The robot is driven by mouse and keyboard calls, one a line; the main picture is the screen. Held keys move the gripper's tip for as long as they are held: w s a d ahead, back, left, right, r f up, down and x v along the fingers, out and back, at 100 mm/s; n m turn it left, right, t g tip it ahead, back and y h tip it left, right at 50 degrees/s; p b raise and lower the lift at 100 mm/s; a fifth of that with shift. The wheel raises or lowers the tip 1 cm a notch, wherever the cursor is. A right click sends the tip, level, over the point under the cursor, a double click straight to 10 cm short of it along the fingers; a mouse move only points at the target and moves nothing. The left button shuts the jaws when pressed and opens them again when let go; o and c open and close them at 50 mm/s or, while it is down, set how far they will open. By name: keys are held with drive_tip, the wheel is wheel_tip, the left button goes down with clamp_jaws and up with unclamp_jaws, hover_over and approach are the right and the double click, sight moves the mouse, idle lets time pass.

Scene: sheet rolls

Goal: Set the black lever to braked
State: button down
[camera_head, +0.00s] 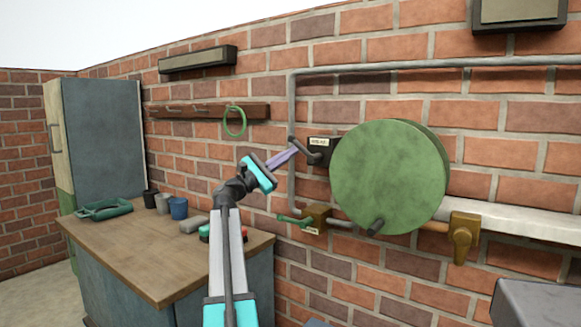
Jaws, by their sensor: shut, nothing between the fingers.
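The black lever (306,149) sticks out to the upper left from a dark wall plate (323,143) with a small pale label, too small to read. It sits just left of the large green round drum (388,178), which hides part of the plate's right side. My gripper (295,149) has purple fingers, shut and empty. Its fingertips are right beside the lever's left end; I cannot tell whether they touch it.
A grey pipe (292,105) runs along the brick wall. A wooden bench (150,262) with cups stands at left, before a cabinet (103,140).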

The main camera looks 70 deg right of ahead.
drive_tip(key=m+y+b, duration=0.1)
drive_tip(key=r+m+y+b, duration=0.1)
drive_tip(key=m+b, duration=0.1)
drive_tip(key=r+m+b, duration=0.1)
drive_tip(key=m, duration=0.1)
drive_tip(key=shift+s+g+y, duration=0.3)
drive_tip(key=shift+y, duration=0.1)
drive_tip(key=shift+s+a+r+m+y+b, duration=0.15)
drive_tip(key=shift+s+r+m+y+b, duration=0.2)
drive_tip(key=shift+s+r+m+b, duration=0.3)
drive_tip(key=shift+s+a+r+m+y+b, duration=0.15)
drive_tip(key=shift+s+r+m+y+b, duration=0.25)
drive_tip(key=shift+r+b, duration=0.35)
drive_tip(key=shift+s+r, duration=0.1)
drive_tip(key=shift+w+b, duration=0.35)
drive_tip(key=shift+w, duration=0.15)
approach(294, 140)
drive_tip(key=w+a, duration=0.2)
drive_tip(key=shift+w+a+r+p, duration=0.2)
drive_tip(key=shift+w+r+p, duration=0.05)
drive_tip(key=shift+w+p, duration=0.15)
